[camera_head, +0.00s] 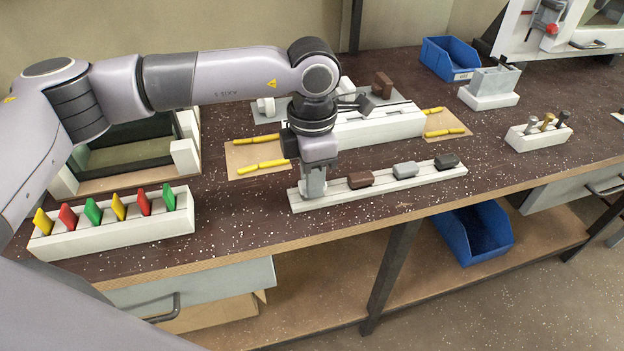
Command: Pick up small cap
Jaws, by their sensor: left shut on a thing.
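My left gripper (313,190) points straight down at the left end of a long white rack (385,185) near the front of the bench. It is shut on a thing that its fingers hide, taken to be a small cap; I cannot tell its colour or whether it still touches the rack. To its right on the rack sit a dark brown cap (360,180), a light grey cap (405,170) and a dark grey cap (447,160), in a row and apart from the gripper. My right gripper is not in view.
Behind the rack is a white clamp block (375,130) with yellow strips (262,165) beside it. A white holder (115,232) with coloured tabs stands front left. A small tool block (538,138) and a blue bin (450,57) are at right. The bench between is clear.

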